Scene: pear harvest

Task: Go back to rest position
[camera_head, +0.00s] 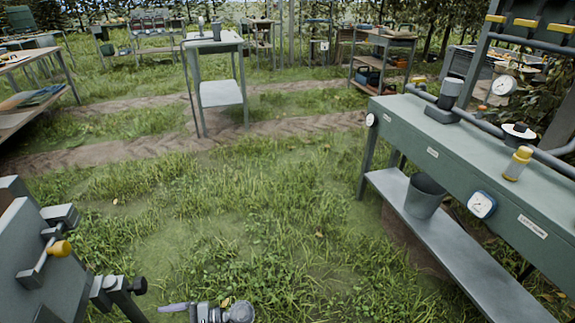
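I see neither of my grippers clearly in the head view, and no pear that I can make out. A grey metal piece with a pale purple lever (175,306) shows at the bottom edge, cut off by the frame. I cannot tell what it belongs to.
Grey equipment with a yellow knob (60,249) stands lower left. A tall table (214,42) stands behind. The grass between is clear.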

